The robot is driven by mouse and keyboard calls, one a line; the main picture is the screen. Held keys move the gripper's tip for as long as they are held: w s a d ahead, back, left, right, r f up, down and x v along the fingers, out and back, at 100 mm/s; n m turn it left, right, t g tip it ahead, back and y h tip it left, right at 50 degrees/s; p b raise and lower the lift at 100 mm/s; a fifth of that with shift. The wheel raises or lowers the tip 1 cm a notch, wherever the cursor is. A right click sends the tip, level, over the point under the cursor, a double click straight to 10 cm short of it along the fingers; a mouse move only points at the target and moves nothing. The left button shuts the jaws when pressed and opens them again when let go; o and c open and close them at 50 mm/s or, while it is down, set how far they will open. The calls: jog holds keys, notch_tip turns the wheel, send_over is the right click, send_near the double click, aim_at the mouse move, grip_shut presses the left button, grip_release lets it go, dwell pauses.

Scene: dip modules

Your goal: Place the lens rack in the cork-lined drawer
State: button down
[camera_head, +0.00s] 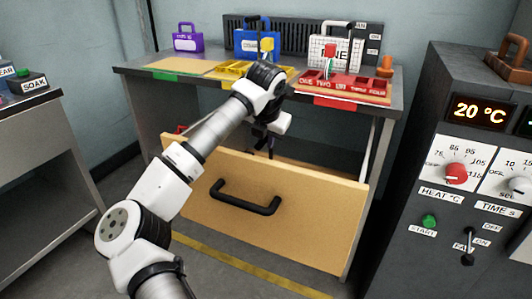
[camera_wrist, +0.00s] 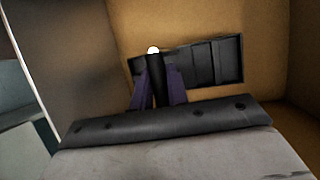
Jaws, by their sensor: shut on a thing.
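The cork-lined drawer is pulled open below the bench, with a tan front (camera_head: 310,210) and a black bar handle (camera_head: 245,197). My gripper (camera_head: 262,146) reaches down into its opening from above. In the wrist view, my gripper (camera_wrist: 156,80) is shut on the dark post of the lens rack, which has a white knob on top. The lens rack (camera_wrist: 215,62) is a dark, slotted, rectangular piece in front of the tan cork lining (camera_wrist: 200,18). I cannot tell whether it touches the drawer floor. In the head view the drawer front and my arm hide the rack.
The bench top (camera_head: 210,50) above the drawer holds a purple case (camera_head: 187,42), a blue case (camera_head: 257,44), a white case (camera_head: 334,52), a yellow tray (camera_head: 232,69) and a red tray (camera_head: 347,86). A grey control cabinet (camera_head: 440,120) stands at right, a side table (camera_head: 35,115) at left.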

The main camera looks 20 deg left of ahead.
jog(key=shift+f, duration=1.9)
jog(key=shift+f+b, duration=0.1)
jog(key=shift+b, duration=0.2)
jog(key=c, duration=1.4)
grip_release()
jog(key=p+v, duration=0.1)
jog(key=v, duration=1.1)
jog(key=shift+d, duration=0.1)
